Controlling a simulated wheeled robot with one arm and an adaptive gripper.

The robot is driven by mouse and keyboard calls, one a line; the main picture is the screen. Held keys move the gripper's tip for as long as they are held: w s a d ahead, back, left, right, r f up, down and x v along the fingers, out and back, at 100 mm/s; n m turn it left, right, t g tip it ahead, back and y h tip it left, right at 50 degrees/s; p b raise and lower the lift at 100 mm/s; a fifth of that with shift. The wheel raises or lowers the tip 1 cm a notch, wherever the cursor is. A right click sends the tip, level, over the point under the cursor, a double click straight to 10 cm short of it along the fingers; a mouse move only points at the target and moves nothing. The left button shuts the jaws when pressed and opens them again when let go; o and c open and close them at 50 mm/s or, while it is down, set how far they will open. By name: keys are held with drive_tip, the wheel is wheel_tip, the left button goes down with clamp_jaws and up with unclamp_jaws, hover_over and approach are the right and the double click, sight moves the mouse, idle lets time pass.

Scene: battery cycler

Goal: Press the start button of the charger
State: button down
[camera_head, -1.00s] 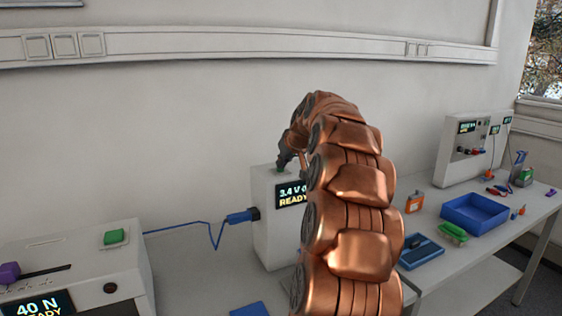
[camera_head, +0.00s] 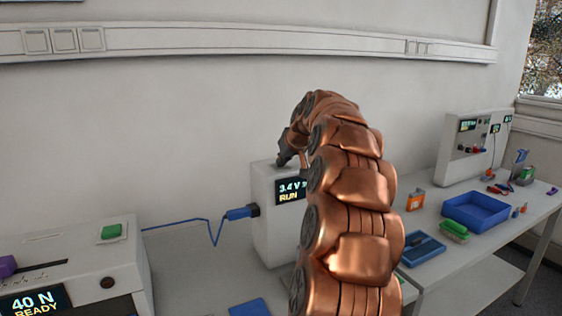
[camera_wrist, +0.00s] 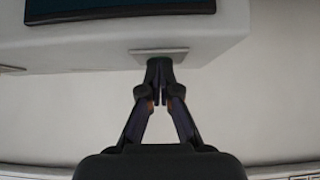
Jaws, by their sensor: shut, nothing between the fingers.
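The charger (camera_head: 266,222) is a white box by the wall, partly hidden behind my copper arm. Its display (camera_head: 290,190) reads "3.4 V" and "RUN"; the rest of the line is cut off by my arm. My gripper (camera_head: 281,161) is over the charger's top, pointing down. In the wrist view my gripper (camera_wrist: 159,62) is shut and empty, its fingertips at a grey plate (camera_wrist: 158,52) on the white housing. The start button itself is hidden under the fingertips, and I cannot tell how deep it is pressed.
A blue cable plug (camera_head: 240,213) enters the charger's left side. Left is a white machine (camera_head: 120,262) with a green button (camera_head: 111,232) and a "40 N READY" display. Right, a blue tray (camera_head: 475,211), small tools and another instrument (camera_head: 468,160) stand on the bench.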

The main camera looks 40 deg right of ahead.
drive_tip(key=shift+s+a+f, duration=0.15)
drive_tip(key=shift+s+f, duration=0.05)
drive_tip(key=shift+f, duration=0.55)
drive_tip(key=shift+s+a+r, duration=0.1)
drive_tip(key=shift+s+r, duration=0.1)
drive_tip(key=r+v, duration=0.1)
drive_tip(key=v, duration=0.7)
drive_tip(key=shift+w+d, duration=0.3)
drive_tip(key=shift+w, duration=0.05)
